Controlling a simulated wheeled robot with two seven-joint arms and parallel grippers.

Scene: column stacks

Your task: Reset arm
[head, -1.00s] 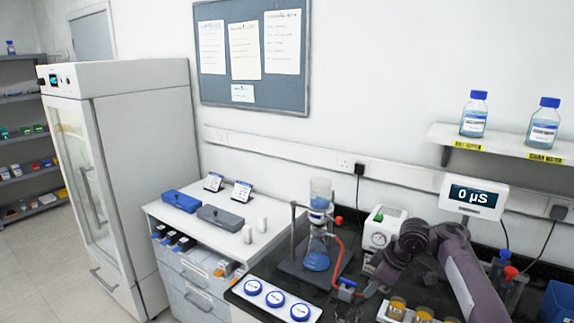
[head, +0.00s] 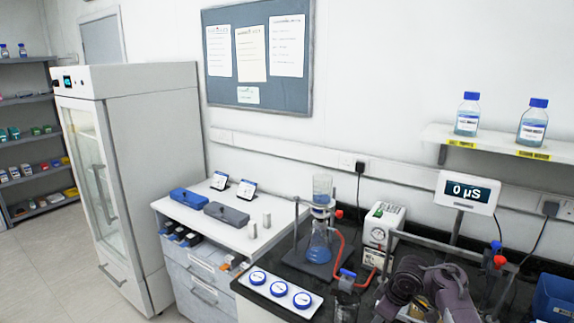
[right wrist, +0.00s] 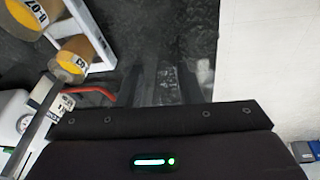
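My right gripper (right wrist: 170,78) shows in the right wrist view as two dark fingers, apart, with dark bench top visible between them and no clear object held. The fingers blend into the dark surface. In the head view my purple-grey right arm is folded low at the lower right, in front of the bench's back part, and its gripper is hidden. My left arm and gripper are not in view.
A meter reads 0 µS (head: 467,192).

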